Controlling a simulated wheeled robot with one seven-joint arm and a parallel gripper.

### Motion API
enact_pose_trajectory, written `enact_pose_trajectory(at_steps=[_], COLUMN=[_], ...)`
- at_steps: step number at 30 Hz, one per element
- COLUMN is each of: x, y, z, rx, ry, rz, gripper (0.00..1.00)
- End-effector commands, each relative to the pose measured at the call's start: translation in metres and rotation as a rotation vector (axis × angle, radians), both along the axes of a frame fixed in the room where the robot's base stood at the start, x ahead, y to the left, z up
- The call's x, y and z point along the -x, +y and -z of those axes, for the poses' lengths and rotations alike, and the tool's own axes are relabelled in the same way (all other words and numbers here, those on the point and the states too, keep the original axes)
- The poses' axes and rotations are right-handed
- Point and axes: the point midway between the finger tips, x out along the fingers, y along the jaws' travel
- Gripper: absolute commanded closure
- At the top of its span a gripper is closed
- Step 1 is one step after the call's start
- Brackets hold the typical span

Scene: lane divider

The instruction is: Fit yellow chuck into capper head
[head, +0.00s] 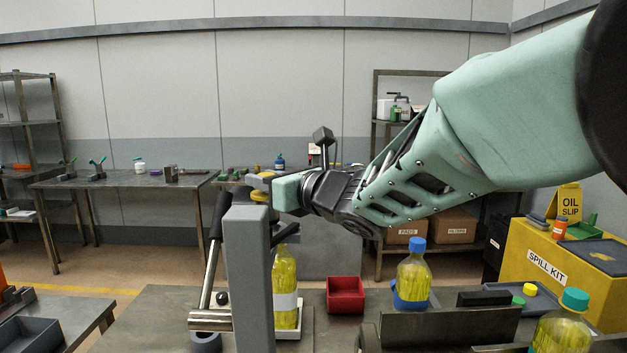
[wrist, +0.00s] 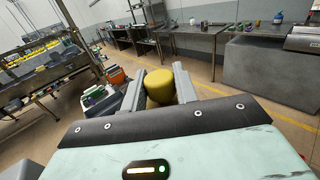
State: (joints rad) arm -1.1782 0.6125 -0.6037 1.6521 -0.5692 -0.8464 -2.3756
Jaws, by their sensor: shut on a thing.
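My gripper (head: 262,186) is shut on the yellow chuck (head: 258,196), raised above the bench and close to the top of the capper's grey upright post (head: 248,265). In the wrist view the chuck (wrist: 160,88) shows as a yellow cylinder between the two grey fingers of my gripper (wrist: 159,92). The post hides part of the area under the gripper. I cannot make out the capper head or its socket. A bottle of yellow liquid (head: 285,290) stands upright behind the post, with its top partly hidden. The chuck appears apart from the bottle.
A lever with a black handle (head: 219,214) stands left of the post. A red bin (head: 345,295), a blue-capped bottle (head: 413,275) and a teal-capped bottle (head: 562,325) are to the right. A yellow spill-kit box (head: 548,268) stands at far right.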

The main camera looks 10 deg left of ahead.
Motion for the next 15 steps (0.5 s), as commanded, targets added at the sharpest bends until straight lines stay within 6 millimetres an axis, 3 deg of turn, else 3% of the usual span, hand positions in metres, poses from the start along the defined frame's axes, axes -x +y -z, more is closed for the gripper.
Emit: enact_pose_trajectory(at_steps=[15], x=[-0.0001], y=[0.0000], z=[0.0075], rx=[-0.001], ry=[0.000], rz=[0.000], gripper=[0.97])
